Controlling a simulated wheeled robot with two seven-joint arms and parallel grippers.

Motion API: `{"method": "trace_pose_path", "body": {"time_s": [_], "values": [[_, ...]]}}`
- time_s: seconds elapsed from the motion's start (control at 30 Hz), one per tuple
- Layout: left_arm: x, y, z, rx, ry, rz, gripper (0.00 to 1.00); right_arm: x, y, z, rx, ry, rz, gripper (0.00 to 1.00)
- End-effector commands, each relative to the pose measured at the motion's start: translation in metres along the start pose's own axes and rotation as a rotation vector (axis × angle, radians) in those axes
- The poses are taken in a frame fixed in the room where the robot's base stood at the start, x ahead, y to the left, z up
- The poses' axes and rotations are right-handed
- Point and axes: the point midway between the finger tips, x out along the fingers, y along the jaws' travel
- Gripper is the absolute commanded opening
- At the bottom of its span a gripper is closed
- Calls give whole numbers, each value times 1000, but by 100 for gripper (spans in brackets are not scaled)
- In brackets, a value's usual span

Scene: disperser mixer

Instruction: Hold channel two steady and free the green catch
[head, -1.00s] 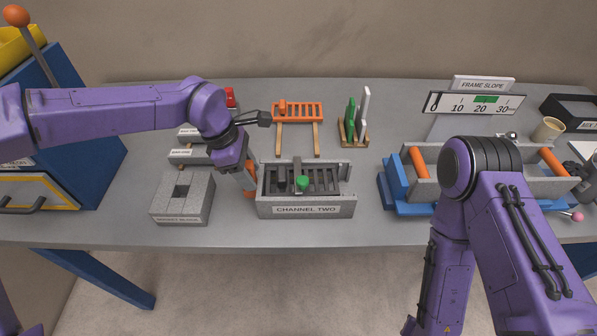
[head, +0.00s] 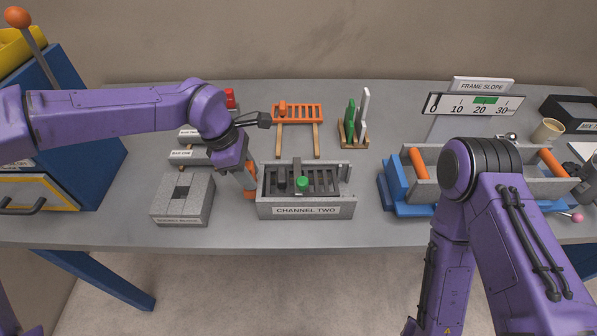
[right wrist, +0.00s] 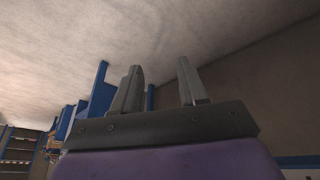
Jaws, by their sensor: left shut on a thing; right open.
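Channel two is a grey open box (head: 300,211) with a "CHANNEL TWO" label on its front, standing on the bench in the head view. The green catch (head: 302,182) is a green knob inside it, near the middle, beside a dark knob. My left gripper (head: 250,192) is at the box's left end, pointing down, and is shut on the box's left side; its fingertips are partly hidden. My right gripper (right wrist: 160,88) is open and empty in the right wrist view, with its fingers well apart. In the head view it is out of sight below my right arm.
An orange rack (head: 298,113) and a stand with green and white pieces (head: 352,130) are behind. A blue-based trough (head: 400,190) with orange rollers is at the right. Bench between box and trough is clear.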

Motion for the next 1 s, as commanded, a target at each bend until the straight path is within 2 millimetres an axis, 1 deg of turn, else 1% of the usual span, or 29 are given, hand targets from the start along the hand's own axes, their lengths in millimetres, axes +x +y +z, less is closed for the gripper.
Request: {"method": "trace_pose_path", "body": {"time_s": [0.37, 0.4, 0.47, 0.5, 0.57, 0.67, 0.7, 0.73, 0.77, 0.8, 0.83, 0.87, 0.9, 0.97, 1.0], "values": [[2, -2, -1, -1, 2, -6, 0, 0, 0, 0, 0, 0, 0, 43], [2, -2, -1, -1, 2, -6, 0, 0, 0, 0, 1, 1, 0, 30], [3, -2, -1, -1, 2, -7, 0, 1, -6, -1, 20, 12, -7, 10], [3, -2, -1, -1, 2, -7, 0, 2, -16, -3, 52, 30, -20, 0], [3, -2, -1, -1, 2, -7, 0, 2, -42, -9, 139, 78, -50, 0], [3, -2, -1, -1, 3, -8, 0, -9, -106, -20, 400, 184, -119, 0], [3, -2, -1, -1, 3, -8, 0, -18, -134, -24, 538, 225, -142, 0], [3, -2, -1, 0, 3, -8, 0, -28, -154, -26, 645, 252, -156, 0], [3, -2, -1, 0, 3, -8, 0, -40, -172, -26, 754, 273, -164, 0], [3, -2, -1, 0, 3, -8, 0, -56, -194, -25, 897, 296, -166, 0], [3, -2, -1, 0, 3, -8, 0, -70, -208, -23, 1001, 308, -160, 0], [3, -2, -1, 0, 3, -8, 0, -85, -220, -20, 1102, 316, -147, 0], [3, -2, -1, 0, 3, -8, 0, -105, -234, -15, 1229, 325, -122, 0], [3, -2, -1, 0, 3, -8, 0, -138, -251, -6, 1405, 330, -67, 0], [3, -2, -1, -1, 3, -8, 0, -161, -260, 1, 1508, 331, -23, 0]]}}
